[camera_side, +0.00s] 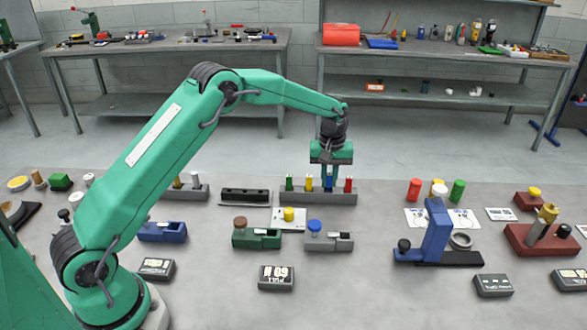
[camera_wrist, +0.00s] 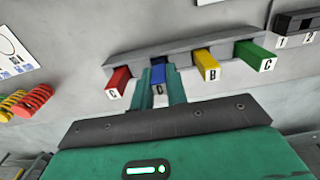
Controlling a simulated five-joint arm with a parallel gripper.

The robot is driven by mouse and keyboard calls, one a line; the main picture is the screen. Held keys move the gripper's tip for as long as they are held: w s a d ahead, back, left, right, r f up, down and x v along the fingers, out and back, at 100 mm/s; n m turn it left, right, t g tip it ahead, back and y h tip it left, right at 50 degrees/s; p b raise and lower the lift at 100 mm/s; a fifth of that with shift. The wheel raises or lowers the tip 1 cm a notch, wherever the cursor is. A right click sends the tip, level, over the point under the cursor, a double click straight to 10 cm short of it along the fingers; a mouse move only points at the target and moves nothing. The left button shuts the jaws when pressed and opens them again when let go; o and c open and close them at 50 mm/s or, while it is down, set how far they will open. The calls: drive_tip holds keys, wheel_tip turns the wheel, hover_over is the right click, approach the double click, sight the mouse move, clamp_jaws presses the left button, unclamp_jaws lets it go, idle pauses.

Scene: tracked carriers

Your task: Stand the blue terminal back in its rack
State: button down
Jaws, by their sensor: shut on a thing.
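The blue terminal (camera_side: 328,184) is upright between the fingers of my gripper (camera_side: 329,175), in line with the rack's other terminals. In the wrist view the blue terminal (camera_wrist: 158,75) shows between the two green fingers (camera_wrist: 160,92), which are shut on it. The grey rack (camera_side: 308,198) also shows in the wrist view (camera_wrist: 224,37). The blue terminal's lower end is at the rack; how deep it sits is hard to tell. The red terminal (camera_side: 348,185) is beside it on one side, the yellow terminal (camera_side: 309,184) on the other, then the green terminal (camera_side: 289,184).
A black slotted rack (camera_side: 245,197) and another grey rack (camera_side: 190,192) stand to the left. A white card (camera_side: 290,225) with a yellow-capped piece (camera_side: 289,214) lies in front. Green (camera_side: 257,240) and grey (camera_side: 328,241) fixtures stand nearer the front.

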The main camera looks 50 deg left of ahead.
drive_tip(key=shift+f, duration=0.35)
idle(0.3)
drive_tip(key=c, duration=0.8)
unclamp_jaws()
drive_tip(key=shift+c, duration=0.2)
drive_tip(key=shift+r, duration=0.15)
drive_tip(key=shift+r, duration=3.4)
